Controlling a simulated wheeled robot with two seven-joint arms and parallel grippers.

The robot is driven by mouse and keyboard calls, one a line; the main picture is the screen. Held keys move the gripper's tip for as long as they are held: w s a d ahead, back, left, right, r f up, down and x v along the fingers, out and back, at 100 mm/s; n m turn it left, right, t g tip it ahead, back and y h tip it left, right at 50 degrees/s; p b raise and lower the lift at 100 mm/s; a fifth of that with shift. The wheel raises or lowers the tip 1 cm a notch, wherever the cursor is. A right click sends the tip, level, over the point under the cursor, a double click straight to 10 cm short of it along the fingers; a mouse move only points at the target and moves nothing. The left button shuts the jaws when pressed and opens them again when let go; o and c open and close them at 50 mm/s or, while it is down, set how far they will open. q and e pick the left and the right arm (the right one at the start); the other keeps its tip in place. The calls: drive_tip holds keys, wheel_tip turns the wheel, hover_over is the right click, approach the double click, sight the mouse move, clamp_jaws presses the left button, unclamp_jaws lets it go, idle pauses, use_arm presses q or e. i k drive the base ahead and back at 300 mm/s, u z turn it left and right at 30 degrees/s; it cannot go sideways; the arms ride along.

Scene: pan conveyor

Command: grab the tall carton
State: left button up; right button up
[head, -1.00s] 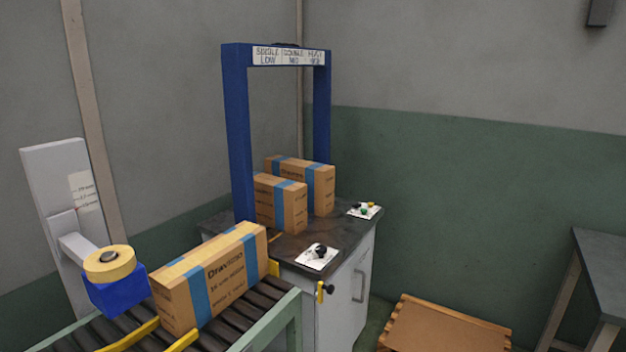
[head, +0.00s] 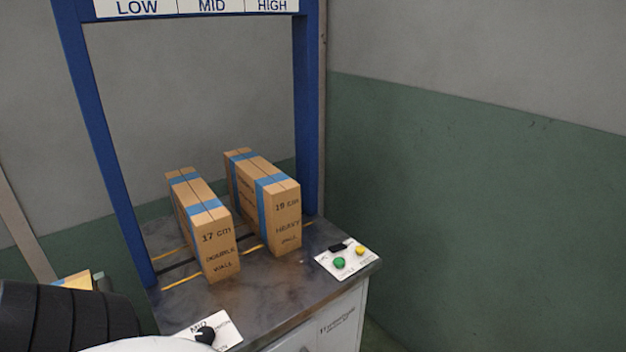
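Two brown cartons with blue tape stand upright on the dark bench top under the blue frame. The right carton (head: 280,216), marked 19 cm and heavy wall, stands slightly taller and farther back. The left carton (head: 208,234), marked 17 cm and double wall, stands beside it with a narrow gap between them. Part of my own arm shows at the lower left, in front of the bench. Neither gripper's fingers are in the picture, so nothing is seen held.
The blue frame (head: 312,110) has a sign (head: 190,7) reading LOW, MID, HIGH. A button plate (head: 347,261) with green and yellow buttons lies at the bench's right corner. A knob plate (head: 212,333) is at the front. Bench top (head: 265,288) before the cartons is clear.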

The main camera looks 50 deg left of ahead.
sight(267, 200)
drive_tip(key=i, duration=0.35)
drive_tip(key=u, duration=3.15)
